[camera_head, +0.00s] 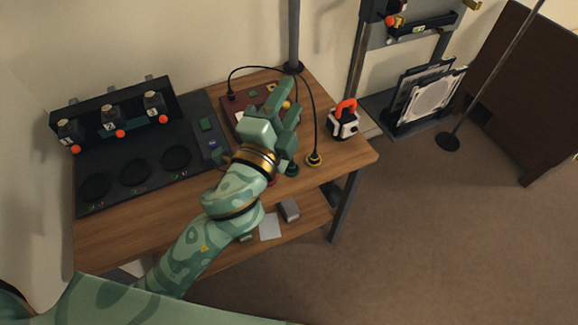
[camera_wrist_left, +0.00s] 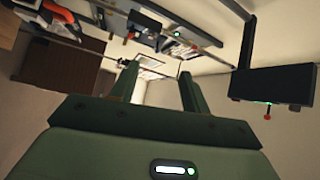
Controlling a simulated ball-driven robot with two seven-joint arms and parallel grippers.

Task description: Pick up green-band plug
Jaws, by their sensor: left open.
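My left gripper (camera_head: 286,104) is above the table over the dark red box (camera_head: 236,103). In the left wrist view its two fingers (camera_wrist_left: 157,88) stand apart with nothing between them. A black plug with a yellow band (camera_head: 314,160) stands near the table's right edge, with a black cable arching up from it. A small dark green piece (camera_head: 292,170) sits beside my left wrist, partly hidden; it may be the green-band plug, but I cannot tell for sure. My arm hides part of the red box and the table. My right gripper is not in view.
A dark panel with round recesses (camera_head: 135,171) fills the table's left side, with a rack (camera_head: 111,112) behind it. An orange-handled white device (camera_head: 344,121) stands at the right edge. A grey post (camera_head: 293,35) rises at the back. A lower shelf (camera_head: 290,236) holds small items.

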